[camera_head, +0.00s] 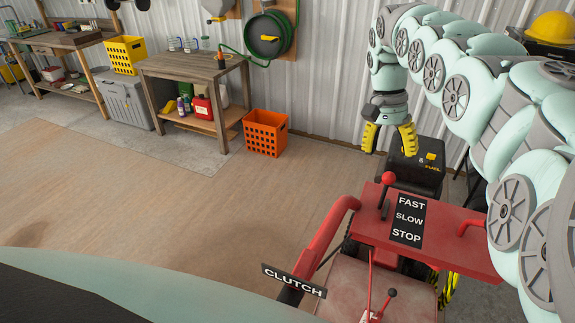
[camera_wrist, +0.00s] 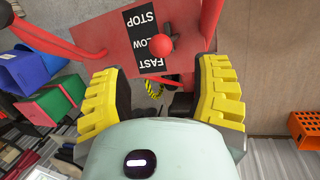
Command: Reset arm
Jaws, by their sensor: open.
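My gripper (camera_head: 390,139) has yellow-padded fingers and hangs pointing down near the black fuel tank, upper right of centre in the head view. In the wrist view my gripper (camera_wrist: 167,92) has its two fingers spread wide with nothing between them. Beyond the fingertips is the red control panel (camera_head: 452,231) with a FAST, SLOW, STOP label. A red-knobbed lever (camera_head: 388,180) stands by the FAST end of the label. In the wrist view the red knob (camera_wrist: 162,47) shows over the label, apart from the fingers. My arm arches over the right side.
A black fuel tank (camera_head: 420,168) sits close to the gripper. The red machine has a CLUTCH handle (camera_head: 293,280). An orange crate (camera_head: 266,133) and wooden workbench (camera_head: 190,85) stand by the metal wall. The wooden floor at left centre is clear.

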